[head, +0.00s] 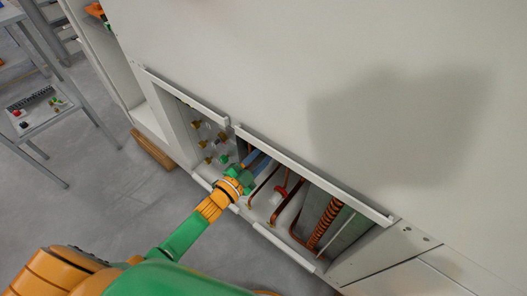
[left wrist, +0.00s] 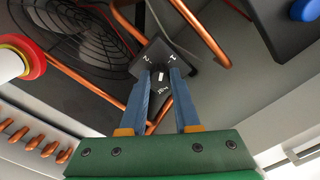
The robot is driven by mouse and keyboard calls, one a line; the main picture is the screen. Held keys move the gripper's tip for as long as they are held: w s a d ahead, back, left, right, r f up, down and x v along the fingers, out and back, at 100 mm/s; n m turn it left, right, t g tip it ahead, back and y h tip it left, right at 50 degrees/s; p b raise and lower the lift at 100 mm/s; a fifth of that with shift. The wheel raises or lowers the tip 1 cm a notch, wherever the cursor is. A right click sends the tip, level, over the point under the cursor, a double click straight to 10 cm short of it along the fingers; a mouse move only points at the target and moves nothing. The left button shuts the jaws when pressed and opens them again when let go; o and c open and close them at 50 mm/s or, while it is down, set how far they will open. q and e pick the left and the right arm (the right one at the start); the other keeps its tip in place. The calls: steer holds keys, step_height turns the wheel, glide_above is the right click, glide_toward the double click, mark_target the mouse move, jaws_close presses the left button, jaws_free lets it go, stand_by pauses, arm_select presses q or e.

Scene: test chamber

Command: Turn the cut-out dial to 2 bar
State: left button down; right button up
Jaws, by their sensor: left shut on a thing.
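The cut-out dial is a small dark knob with a white mark (left wrist: 160,76), on a dark square plate (left wrist: 154,52) with white numerals in the left wrist view. The plate looks turned at an angle, and its numerals are only partly readable. I cannot tell for sure which number the mark points at. My left gripper (left wrist: 161,80) has its two blue fingers on either side of the knob and is shut on it. In the head view, my left gripper (head: 260,161) reaches into the open machine compartment, and the dial is hidden there. My right gripper is in neither view.
Copper pipes (left wrist: 204,32), a fan grille (left wrist: 72,35), a red and yellow ring (left wrist: 35,57) and a dark box with a blue knob (left wrist: 304,10) surround the dial. The compartment's lower sill (head: 283,243) runs close under my arm. A side table (head: 38,118) stands at left.

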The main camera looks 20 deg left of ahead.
arm_select(q)
steer(key=shift+f+n+p, duration=0.1)
steer(key=shift+n+p, duration=0.55)
steer(key=shift+n, duration=4.75)
steer(key=shift+d, duration=0.1)
steer(key=c, duration=0.6)
jaws_free()
steer(key=shift+c, duration=0.2)
steer(key=shift+s, duration=0.1)
steer(key=p+v, duration=0.1)
steer(key=v, duration=0.6)
